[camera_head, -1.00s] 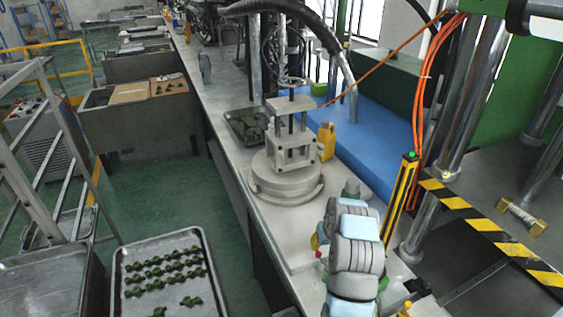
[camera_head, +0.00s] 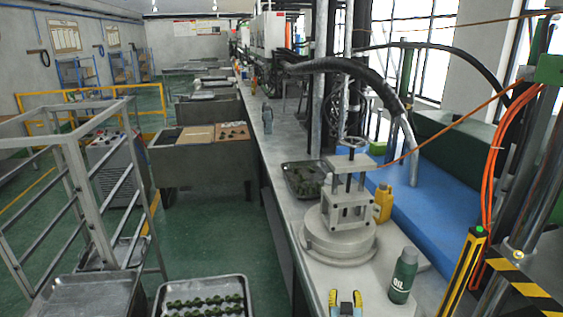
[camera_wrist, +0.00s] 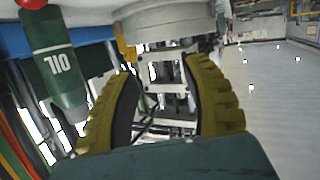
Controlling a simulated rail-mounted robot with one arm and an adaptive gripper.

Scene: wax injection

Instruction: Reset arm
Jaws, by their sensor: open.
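My gripper (camera_head: 345,303) shows at the bottom edge of the head view, its two yellow fingertips apart with nothing between them. In the wrist view my gripper (camera_wrist: 160,85) is also open and empty, with the ridged yellow fingers spread. A green oil bottle (camera_head: 403,276) with a grey cap stands upright on the bench, right of my gripper. It shows upside down in the wrist view (camera_wrist: 55,60). The grey round-based clamp mould (camera_head: 340,232) stands on the bench beyond my gripper. Most of my arm is out of the head view.
A yellow bottle (camera_head: 383,203) stands right of the mould. A dark tray (camera_head: 302,180) lies behind it. A black-and-yellow striped machine edge (camera_head: 520,285) and a yellow post (camera_head: 464,265) stand at the right. A tray of green pieces (camera_head: 178,290) is at the lower left.

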